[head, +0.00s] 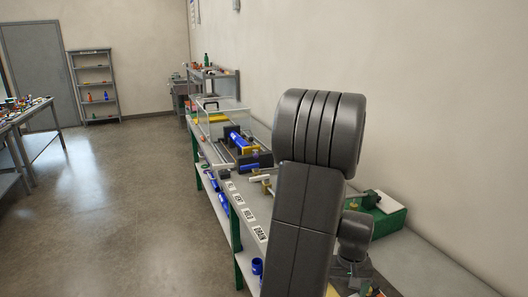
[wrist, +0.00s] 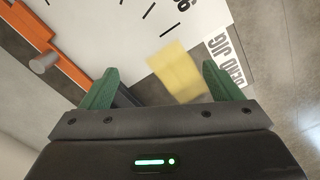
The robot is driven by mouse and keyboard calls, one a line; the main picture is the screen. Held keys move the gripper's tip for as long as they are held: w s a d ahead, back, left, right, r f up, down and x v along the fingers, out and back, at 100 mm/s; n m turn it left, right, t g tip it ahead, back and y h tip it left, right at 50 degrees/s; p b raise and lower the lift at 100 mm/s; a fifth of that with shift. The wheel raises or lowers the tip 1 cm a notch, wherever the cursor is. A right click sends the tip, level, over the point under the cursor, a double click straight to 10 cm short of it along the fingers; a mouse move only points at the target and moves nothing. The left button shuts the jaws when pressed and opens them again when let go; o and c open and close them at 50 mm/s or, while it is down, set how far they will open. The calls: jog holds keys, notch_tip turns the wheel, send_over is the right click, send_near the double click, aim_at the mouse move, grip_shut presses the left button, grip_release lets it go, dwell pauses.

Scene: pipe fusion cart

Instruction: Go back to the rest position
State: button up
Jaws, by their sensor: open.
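My gripper (wrist: 160,82) shows in the wrist view with its two green fingers spread apart. It is open, and nothing is held between the fingers. Beyond the fingers are a white dial face with black marks (wrist: 125,30) and a blurred yellow piece (wrist: 180,72); I cannot tell how far off they are. In the head view my dark grey arm rises in front of the bench and hides part of it. The gripper's fingers cannot be made out there.
The long bench (head: 250,205) runs along the right wall, with blue and black pipe clamps (head: 240,140), a clear cover (head: 222,112) and a green box (head: 378,215). An orange bar (wrist: 50,45) is close at the wrist view's left. The floor (head: 110,200) at left is clear.

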jog(key=shift+s+f, duration=0.35)
jog(key=shift+f, duration=0.2)
jog(key=shift+w+f+b, duration=0.2)
jog(key=shift+f+b, duration=0.3)
